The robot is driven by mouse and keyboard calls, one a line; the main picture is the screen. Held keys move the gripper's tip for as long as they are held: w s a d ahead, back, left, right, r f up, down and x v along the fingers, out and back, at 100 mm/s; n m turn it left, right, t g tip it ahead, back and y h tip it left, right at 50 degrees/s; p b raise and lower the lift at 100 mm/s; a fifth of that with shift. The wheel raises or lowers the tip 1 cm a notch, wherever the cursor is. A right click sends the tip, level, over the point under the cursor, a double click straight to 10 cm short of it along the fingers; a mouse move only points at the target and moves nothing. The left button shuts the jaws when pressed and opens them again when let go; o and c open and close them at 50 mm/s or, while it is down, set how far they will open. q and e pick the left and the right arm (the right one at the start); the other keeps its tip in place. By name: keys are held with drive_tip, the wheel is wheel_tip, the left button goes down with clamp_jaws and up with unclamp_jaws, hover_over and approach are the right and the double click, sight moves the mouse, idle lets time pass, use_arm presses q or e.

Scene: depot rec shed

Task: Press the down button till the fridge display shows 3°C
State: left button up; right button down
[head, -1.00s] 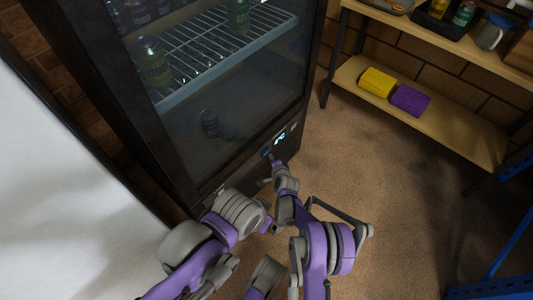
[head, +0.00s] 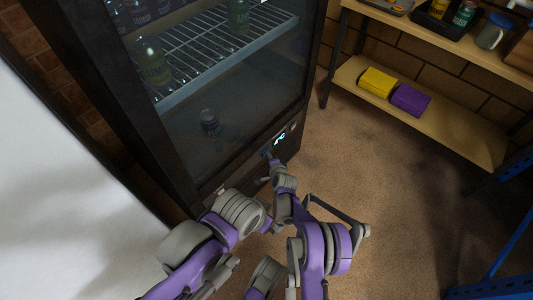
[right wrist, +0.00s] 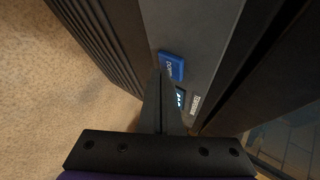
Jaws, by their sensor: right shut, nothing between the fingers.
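The dark fridge (head: 245,152) has a glass door and a small lit display (head: 280,139) low on its front. The display seems to read 4°C, though the digit is small and blurred. In the right wrist view the display (right wrist: 180,97) is partly hidden by my fingers. A blue button (right wrist: 171,65) with a label I cannot read sits beside the display. My right gripper (head: 267,154) is shut and empty, pointing at the panel. In the right wrist view its fingertips (right wrist: 162,76) are at the blue button's edge; I cannot tell whether they touch. My left gripper cannot be made out.
A white panel label (right wrist: 194,104) is beside the display. Bottles (head: 153,62) stand inside the fridge. A wooden shelf (head: 440,122) at right holds a yellow block (head: 377,82) and a purple block (head: 410,100). The brown floor (head: 390,200) between them is clear.

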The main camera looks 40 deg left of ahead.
drive_tip(key=shift+a, duration=0.15)
idle(0.4)
drive_tip(key=shift+d, duration=0.85)
drive_tip(key=d, duration=0.1)
drive_tip(key=d+b, duration=0.1)
drive_tip(key=d, duration=0.3)
drive_tip(key=shift+s, duration=0.25)
idle(0.5)
